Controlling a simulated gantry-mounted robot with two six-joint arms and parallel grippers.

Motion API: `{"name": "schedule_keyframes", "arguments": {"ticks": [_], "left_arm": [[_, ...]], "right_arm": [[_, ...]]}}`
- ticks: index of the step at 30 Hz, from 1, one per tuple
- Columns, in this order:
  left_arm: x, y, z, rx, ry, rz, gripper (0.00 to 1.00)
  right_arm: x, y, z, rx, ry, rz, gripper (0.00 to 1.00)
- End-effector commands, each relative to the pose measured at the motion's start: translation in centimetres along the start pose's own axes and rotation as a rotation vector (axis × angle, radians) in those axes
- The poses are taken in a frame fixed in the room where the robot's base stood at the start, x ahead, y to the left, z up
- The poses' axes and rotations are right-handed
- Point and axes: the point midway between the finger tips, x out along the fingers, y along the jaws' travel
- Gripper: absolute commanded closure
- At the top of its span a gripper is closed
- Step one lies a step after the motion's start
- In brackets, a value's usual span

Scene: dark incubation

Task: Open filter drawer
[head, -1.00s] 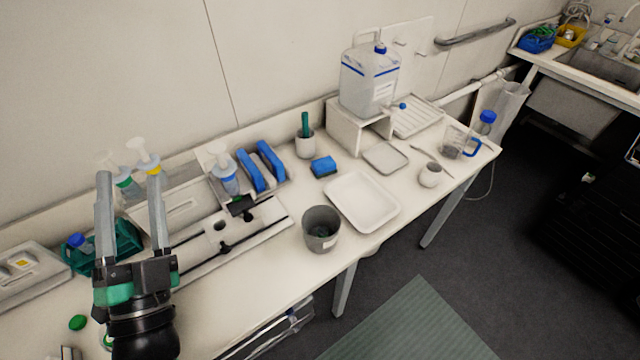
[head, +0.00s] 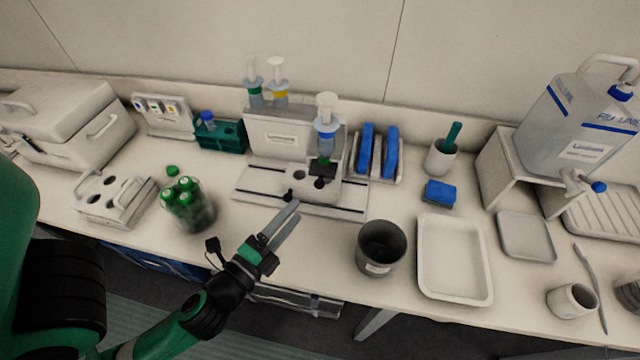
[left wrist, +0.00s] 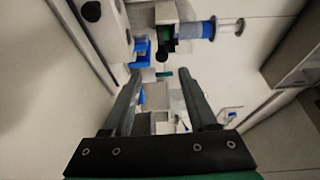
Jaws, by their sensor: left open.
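A white bench device (head: 270,192) with a long slotted base stands mid-bench in the head view. It carries a block with small black knobs (head: 288,196) and an upright blue-collared dispenser (head: 326,125). I cannot tell which part is the filter drawer; no drawer is seen pulled out. My left gripper (head: 293,214) is open and empty, just in front of the base, its fingers pointing up and right. In the left wrist view its two fingers (left wrist: 160,78) are spread with nothing between them, and the dispenser (left wrist: 195,30) lies beyond them. My right gripper is not in view.
Green-capped bottles (head: 187,205) and a white rack (head: 112,197) stand left of my gripper. A grey bin (head: 381,247) and a white tray (head: 480,260) are to its right. A blue-slotted holder (head: 376,152) stands beside the device. The bench's front edge runs below my gripper.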

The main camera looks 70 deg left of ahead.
Motion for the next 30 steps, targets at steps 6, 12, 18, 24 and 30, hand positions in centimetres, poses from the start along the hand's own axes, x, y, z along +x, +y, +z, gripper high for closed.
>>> {"name": "schedule_keyframes", "arguments": {"ticks": [6,12,18,24,30], "left_arm": [[4.4,-1.1,0.2,-0.002,-0.006,-0.009,0.42],[8.5,-0.7,0.1,-0.001,0.000,-0.009,0.42],[10.2,-0.4,0.0,0.000,0.002,-0.008,0.42],[10.3,-0.3,0.0,0.000,0.003,-0.007,0.42],[10.3,-0.3,0.0,0.000,0.003,-0.007,0.69]], "right_arm": [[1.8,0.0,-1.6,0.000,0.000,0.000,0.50],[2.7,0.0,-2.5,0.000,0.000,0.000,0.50],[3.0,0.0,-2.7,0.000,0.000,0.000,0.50],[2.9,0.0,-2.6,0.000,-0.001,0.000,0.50],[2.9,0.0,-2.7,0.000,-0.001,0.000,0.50]]}}
